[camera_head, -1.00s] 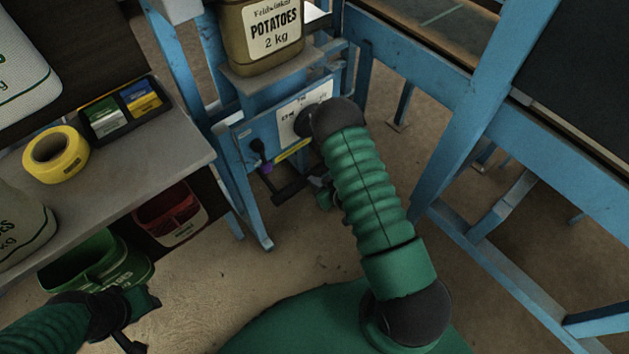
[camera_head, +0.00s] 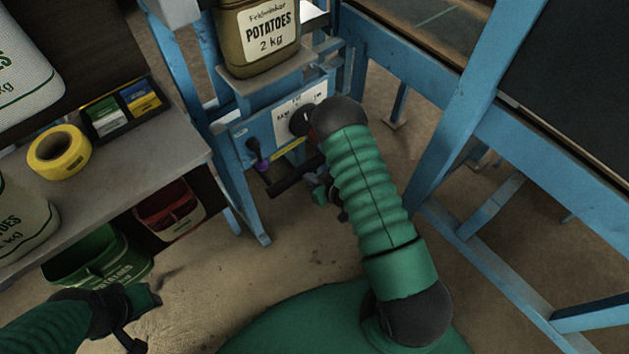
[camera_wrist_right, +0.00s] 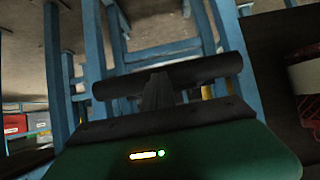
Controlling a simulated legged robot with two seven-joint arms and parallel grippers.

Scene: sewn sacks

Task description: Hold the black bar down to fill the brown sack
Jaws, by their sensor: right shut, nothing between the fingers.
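The brown sack (camera_head: 258,45), printed POTATOES 2 kg, stands upright on a small grey shelf of the blue frame in the head view. The black bar (camera_head: 292,179) sticks out low on that frame, beneath the white-labelled panel. In the wrist view the bar (camera_wrist_right: 200,72) runs crosswise just beyond my right gripper (camera_wrist_right: 158,88). That gripper is shut and empty; its tips are at the bar, though I cannot tell whether they touch it. In the head view the right gripper (camera_head: 324,192) is partly hidden by my forearm. My left gripper (camera_head: 145,315) is low at the left, away from the bar.
A grey bench at the left holds yellow tape (camera_head: 60,152), a black tray (camera_head: 120,108) of packets and pale sacks. A green bin (camera_head: 95,258) and a red bin (camera_head: 168,210) sit below. Blue legs (camera_head: 452,140) stand right of my right arm. Floor between is open.

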